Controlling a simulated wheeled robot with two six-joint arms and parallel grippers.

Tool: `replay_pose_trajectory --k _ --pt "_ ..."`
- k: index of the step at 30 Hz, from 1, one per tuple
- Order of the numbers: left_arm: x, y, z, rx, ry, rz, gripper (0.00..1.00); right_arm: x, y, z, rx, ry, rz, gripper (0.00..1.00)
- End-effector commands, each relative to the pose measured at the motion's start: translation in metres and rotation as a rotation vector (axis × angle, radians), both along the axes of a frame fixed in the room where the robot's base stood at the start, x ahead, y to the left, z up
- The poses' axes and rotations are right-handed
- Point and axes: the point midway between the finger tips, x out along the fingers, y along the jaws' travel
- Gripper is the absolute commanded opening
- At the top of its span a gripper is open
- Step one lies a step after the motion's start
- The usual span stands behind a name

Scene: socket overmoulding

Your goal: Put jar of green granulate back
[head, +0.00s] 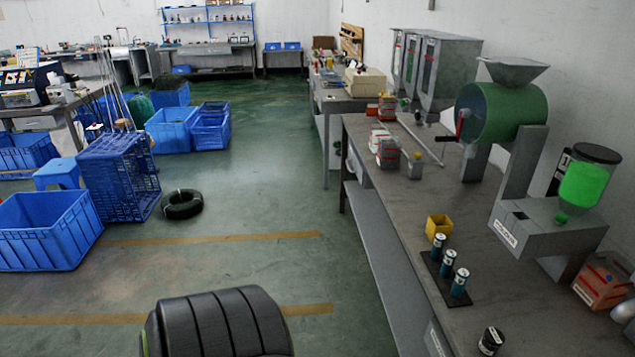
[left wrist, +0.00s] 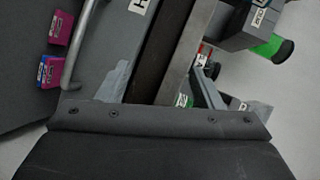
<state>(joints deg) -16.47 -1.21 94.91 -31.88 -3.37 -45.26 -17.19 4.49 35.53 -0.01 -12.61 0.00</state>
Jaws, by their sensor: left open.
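A clear jar-like container of bright green granulate (head: 583,186) with a dark top sits on a grey machine (head: 535,222) at the right of the bench in the head view. Green with a dark end (left wrist: 273,46) also shows at the upper right of the left wrist view. Three small labelled jars with teal contents (head: 447,263) stand on a black holder (head: 437,281). A dark-lidded jar (head: 490,341) stands alone near the bottom; its contents are not clear. My left gripper (left wrist: 160,92) is open, with nothing seen held. My right gripper is not in view.
The grey bench (head: 440,210) carries a yellow bin (head: 438,226), a green drum mixer (head: 502,112) and an orange box (head: 602,283). Blue crates (head: 45,230) and a black tyre-like ring (head: 182,204) are on the floor at left. The floor before the bench is mostly clear.

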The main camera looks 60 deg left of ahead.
Motion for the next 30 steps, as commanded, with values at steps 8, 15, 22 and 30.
replay_pose_trajectory --k 8,15,22,30 --pt "-0.108 0.016 -0.196 -0.481 0.439 0.271 0.6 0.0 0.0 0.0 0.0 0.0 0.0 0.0" --pt "-0.258 0.032 -0.306 -0.789 0.747 0.686 0.6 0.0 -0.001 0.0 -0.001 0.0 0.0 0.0" --pt "-0.359 0.04 -0.341 -0.912 0.877 0.998 0.6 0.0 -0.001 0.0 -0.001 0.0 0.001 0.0" --pt "-0.378 0.041 -0.345 -0.932 0.893 1.062 0.6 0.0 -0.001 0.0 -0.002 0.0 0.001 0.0"
